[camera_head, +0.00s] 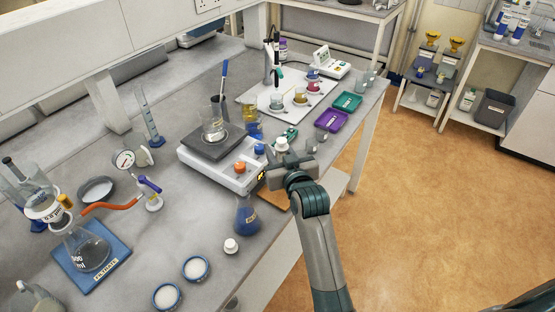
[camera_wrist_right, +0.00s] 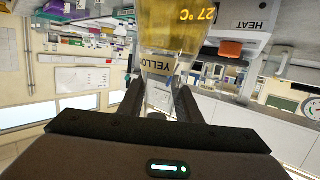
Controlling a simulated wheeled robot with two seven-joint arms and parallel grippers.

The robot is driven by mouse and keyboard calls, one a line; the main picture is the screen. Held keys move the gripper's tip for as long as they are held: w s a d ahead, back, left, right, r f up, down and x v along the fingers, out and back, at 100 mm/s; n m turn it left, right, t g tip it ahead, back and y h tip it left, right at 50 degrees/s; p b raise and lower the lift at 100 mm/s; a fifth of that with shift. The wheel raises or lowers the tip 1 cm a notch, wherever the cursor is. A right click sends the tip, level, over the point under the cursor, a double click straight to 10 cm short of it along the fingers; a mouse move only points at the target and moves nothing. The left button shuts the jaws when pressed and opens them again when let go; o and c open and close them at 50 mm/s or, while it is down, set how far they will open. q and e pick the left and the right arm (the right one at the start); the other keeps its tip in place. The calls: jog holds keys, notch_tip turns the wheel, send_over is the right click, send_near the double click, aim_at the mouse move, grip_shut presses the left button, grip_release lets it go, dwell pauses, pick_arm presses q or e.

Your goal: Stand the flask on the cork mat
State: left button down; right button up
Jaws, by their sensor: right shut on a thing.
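My right gripper (camera_head: 285,165) is at the table's front edge, right of the hotplate. It is shut on the neck of a flask of yellow liquid (camera_wrist_right: 172,35), whose label reads "YELLO…" in the right wrist view, which is upside down. In the head view the gripper hides most of this flask; a white cap (camera_head: 282,144) shows just above the jaws. The cork mat (camera_head: 271,198) shows as a small brown patch below the gripper, mostly covered. I cannot tell whether the flask touches it. My left gripper is not in view.
The hotplate (camera_head: 222,168) stands close left of the gripper, with a beaker (camera_head: 212,130) on top. A flask of blue liquid (camera_head: 247,217) stands nearer me, beside a white stopper (camera_head: 231,245). Purple (camera_head: 331,121) and green (camera_head: 347,102) trays lie behind.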

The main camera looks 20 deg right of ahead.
notch_tip(320, 180, down, 2)
jog(key=shift+f+p, duration=0.25)
jog(key=shift+p, duration=0.35)
jog(key=shift+f, duration=0.65)
jog(key=shift+f, duration=0.1)
jog(key=o, duration=1.3)
jog(key=shift+c, duration=0.2)
jog(key=shift+s, duration=0.1)
jog(key=shift+s, duration=0.6)
jog(key=b+v, duration=0.2)
jog(key=v, duration=0.8)
jog(key=shift+s+r+b, duration=0.25)
jog(key=shift+s+b, duration=0.05)
jog(key=shift+b, duration=0.1)
